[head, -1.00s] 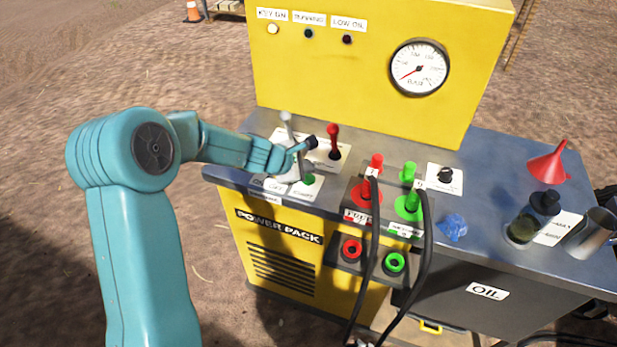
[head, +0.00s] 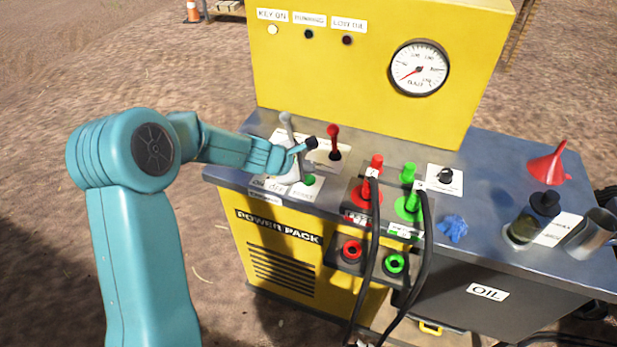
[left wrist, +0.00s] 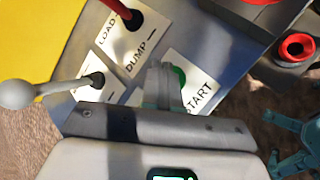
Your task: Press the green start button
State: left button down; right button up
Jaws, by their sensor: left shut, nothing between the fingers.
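The green start button (head: 309,180) sits on a white START plate at the left front of the power pack's top. It also shows in the left wrist view (left wrist: 179,76), beside the START lettering, partly covered by my fingers. My left gripper (head: 297,181) is shut and empty, pointing down at the left side of the button. In the left wrist view its closed fingertips (left wrist: 165,72) overlap the button's left edge. I cannot tell whether they touch it.
A grey lever (head: 286,122) and a red lever (head: 334,142) stand just behind the gripper. Red and green hose couplings (head: 408,205) with black hoses are to the right. A yellow gauge panel (head: 350,75) rises behind.

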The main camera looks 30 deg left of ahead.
pick_arm(q)
jog(key=shift+f, duration=0.15)
dwell(0.4)
jog(key=shift+f+b, duration=0.3)
jog(key=shift+b, duration=0.2)
jog(key=shift+f+b, duration=0.6)
dwell(0.5)
dwell(0.4)
jog(key=shift+r+p, duration=1)
jog(key=shift+r, duration=0.05)
notch_tip(320, 180, up, 5)
jog(key=p, duration=0.5)
